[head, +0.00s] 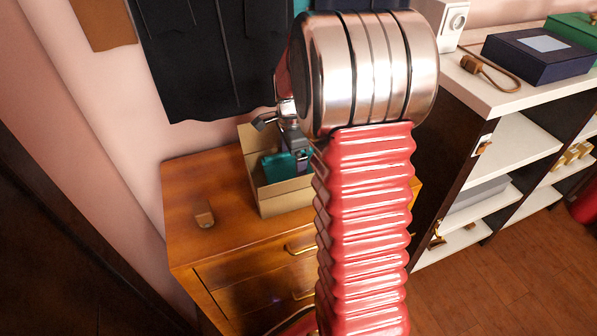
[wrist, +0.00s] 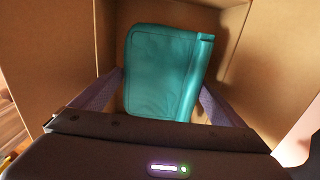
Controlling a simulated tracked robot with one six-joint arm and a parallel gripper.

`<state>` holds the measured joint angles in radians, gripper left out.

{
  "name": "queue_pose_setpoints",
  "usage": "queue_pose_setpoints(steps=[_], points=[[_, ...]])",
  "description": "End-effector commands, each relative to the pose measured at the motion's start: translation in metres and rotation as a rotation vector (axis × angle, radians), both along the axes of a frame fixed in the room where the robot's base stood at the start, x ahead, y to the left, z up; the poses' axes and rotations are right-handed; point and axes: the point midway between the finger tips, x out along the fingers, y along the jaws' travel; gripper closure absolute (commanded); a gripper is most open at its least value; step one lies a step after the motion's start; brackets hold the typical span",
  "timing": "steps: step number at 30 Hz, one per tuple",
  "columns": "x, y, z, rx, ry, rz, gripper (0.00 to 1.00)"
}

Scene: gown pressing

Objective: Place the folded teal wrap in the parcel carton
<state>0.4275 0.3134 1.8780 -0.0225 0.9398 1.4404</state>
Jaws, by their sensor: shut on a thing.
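The folded teal wrap (wrist: 160,70) is inside the open parcel carton (wrist: 35,40), seen from above in the wrist view. My gripper (wrist: 160,105) reaches into the carton, with one finger at each side of the wrap's near part, shut on it. In the head view the teal wrap (head: 277,167) shows inside the carton (head: 284,201), below my gripper (head: 298,160). The carton stands on a wooden chest of drawers. I cannot tell whether the wrap touches the carton floor. My red arm hides the carton's right side in the head view.
The wooden chest (head: 230,240) has a small brown block (head: 204,216) on its left top. Dark garments (head: 200,55) hang on the wall behind. A white shelf unit (head: 505,150) at right bears a dark blue box (head: 540,54). The chest top left of the carton is mostly clear.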

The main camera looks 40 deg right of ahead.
Motion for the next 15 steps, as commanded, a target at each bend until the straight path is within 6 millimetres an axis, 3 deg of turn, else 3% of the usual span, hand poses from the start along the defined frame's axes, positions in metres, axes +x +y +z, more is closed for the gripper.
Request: queue_pose_setpoints(steps=[4, 15], points=[[0.0, 0.0, -0.003, 0.0, 0.001, 0.0, 0.33], [0.0, 0.0, -0.037, 0.0, 0.0, 0.0, 0.33]])
